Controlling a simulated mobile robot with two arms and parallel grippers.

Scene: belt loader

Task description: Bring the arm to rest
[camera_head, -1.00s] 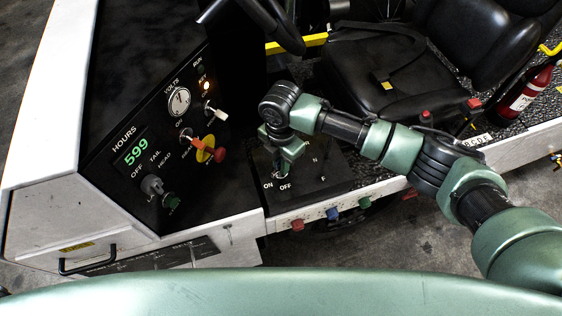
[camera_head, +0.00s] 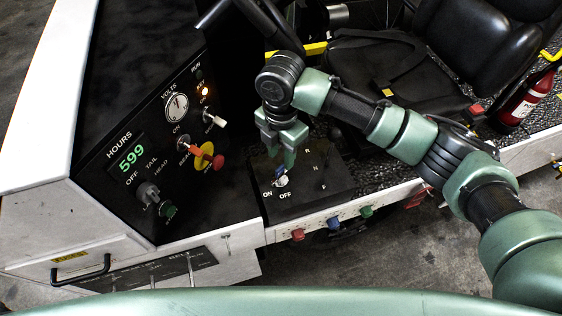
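My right arm reaches in from the right side of the view. Its gripper (camera_head: 284,158) points down over the small black switch panel (camera_head: 331,186) marked ON, OFF, R, N and F. The fingertips are just above a pale switch knob (camera_head: 281,181) near the ON and OFF labels. My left gripper is not in view.
A dark dashboard on the left carries an hours display (camera_head: 131,157) reading 599, a volts gauge (camera_head: 177,107) and a red knob (camera_head: 218,161). A steering wheel (camera_head: 270,20) is behind the gripper. A black seat (camera_head: 375,62) and fire extinguisher (camera_head: 524,98) are at right.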

